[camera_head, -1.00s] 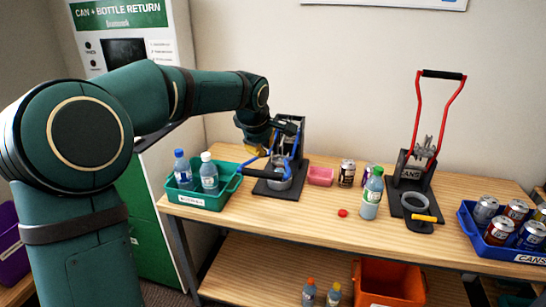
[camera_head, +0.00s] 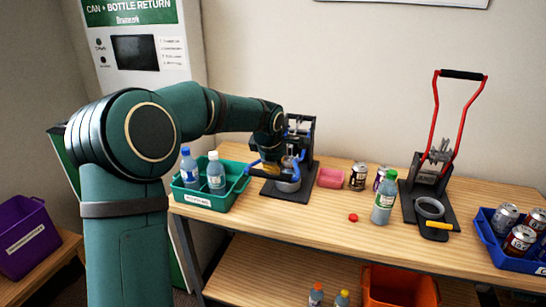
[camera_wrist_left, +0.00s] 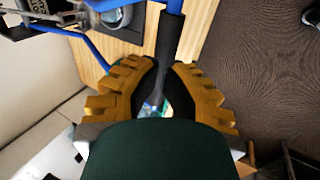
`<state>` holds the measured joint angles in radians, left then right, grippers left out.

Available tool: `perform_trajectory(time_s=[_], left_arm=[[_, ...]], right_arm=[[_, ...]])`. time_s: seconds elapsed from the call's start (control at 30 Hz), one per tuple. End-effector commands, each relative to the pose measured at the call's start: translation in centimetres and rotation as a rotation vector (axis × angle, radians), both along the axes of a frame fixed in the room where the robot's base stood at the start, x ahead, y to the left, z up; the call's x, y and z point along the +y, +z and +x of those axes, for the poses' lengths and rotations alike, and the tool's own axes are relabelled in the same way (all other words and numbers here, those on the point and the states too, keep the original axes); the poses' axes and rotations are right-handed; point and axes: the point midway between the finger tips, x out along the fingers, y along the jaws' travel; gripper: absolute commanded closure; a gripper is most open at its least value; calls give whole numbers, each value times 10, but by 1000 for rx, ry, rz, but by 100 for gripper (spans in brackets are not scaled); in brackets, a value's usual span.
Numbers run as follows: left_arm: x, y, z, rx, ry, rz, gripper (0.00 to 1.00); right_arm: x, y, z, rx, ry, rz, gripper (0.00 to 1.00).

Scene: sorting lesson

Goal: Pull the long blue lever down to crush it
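The crusher with the long blue lever (camera_head: 303,156) stands on a black base (camera_head: 292,194) at the table's left part. The lever is low, its blue arms around the crusher's front. My left gripper (camera_head: 267,167) is at the lever's handle end, in front of the crusher. In the left wrist view, the yellow fingers of my left gripper (camera_wrist_left: 165,75) close around the black grip (camera_wrist_left: 168,38) at the end of the blue lever. A grey round cup (camera_head: 288,185) sits low in the crusher; what is inside it is hidden. My right gripper is out of view.
A green tray (camera_head: 203,199) with two bottles stands close left of the crusher.

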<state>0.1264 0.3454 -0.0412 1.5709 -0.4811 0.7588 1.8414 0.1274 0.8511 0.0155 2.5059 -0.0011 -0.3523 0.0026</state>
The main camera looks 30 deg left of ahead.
Motion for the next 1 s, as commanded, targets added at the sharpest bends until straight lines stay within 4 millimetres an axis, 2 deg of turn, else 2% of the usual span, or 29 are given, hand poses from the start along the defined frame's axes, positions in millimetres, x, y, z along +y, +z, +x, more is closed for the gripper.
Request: perform_trajectory(time_s=[0.03,0.2,0.67,1.0], left_arm=[[1,-9,3,2,0,0,100],[2,-21,9,1,0,1,100],[3,-25,11,-1,0,0,100],[3,-55,13,4,-1,-1,100]], right_arm=[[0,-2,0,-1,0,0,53],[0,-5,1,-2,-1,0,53],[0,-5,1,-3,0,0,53],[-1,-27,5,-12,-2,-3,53]])
